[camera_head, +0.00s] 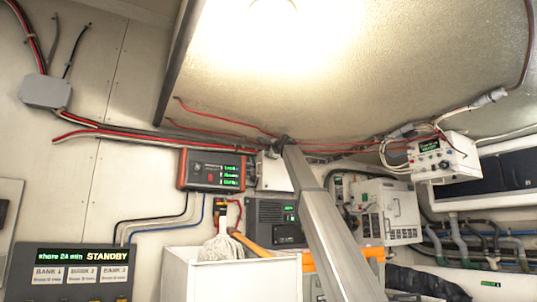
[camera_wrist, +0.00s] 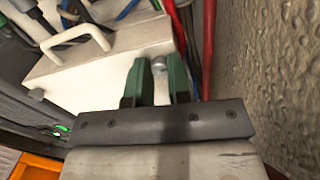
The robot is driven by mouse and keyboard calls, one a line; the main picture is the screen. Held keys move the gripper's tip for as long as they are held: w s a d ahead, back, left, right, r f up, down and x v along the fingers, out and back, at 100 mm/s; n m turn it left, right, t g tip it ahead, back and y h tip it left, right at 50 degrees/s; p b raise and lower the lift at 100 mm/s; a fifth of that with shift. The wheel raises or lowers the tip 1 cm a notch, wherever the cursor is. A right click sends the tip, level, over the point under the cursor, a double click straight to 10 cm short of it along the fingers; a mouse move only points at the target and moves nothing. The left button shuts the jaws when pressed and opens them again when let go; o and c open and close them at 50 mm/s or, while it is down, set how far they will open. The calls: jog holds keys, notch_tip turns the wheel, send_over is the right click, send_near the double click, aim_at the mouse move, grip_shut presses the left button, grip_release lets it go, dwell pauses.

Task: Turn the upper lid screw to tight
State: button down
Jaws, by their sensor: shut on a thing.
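The white box (camera_head: 274,172) with the lid is on the wall in the middle of the head view, and my arm partly covers it. In the wrist view its pale lid (camera_wrist: 105,85) fills the upper middle. The upper lid screw (camera_wrist: 159,63) is a small grey head at the lid's edge near the textured ceiling panel. My gripper (camera_wrist: 161,70) has its two green fingers on either side of this screw and is shut on it. In the head view the screws are too small to see.
Red cables (camera_wrist: 208,45) run close beside my fingers, next to the textured ceiling panel (camera_wrist: 275,80). A display unit (camera_head: 211,170) is left of the box. A white bin (camera_head: 230,280) stands below.

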jog(key=shift+m, duration=0.8)
jog(key=c, duration=1.1)
grip_release()
jog(key=shift+o, duration=0.2)
jog(key=v, duration=1)
jog(key=shift+s+d, duration=0.3)
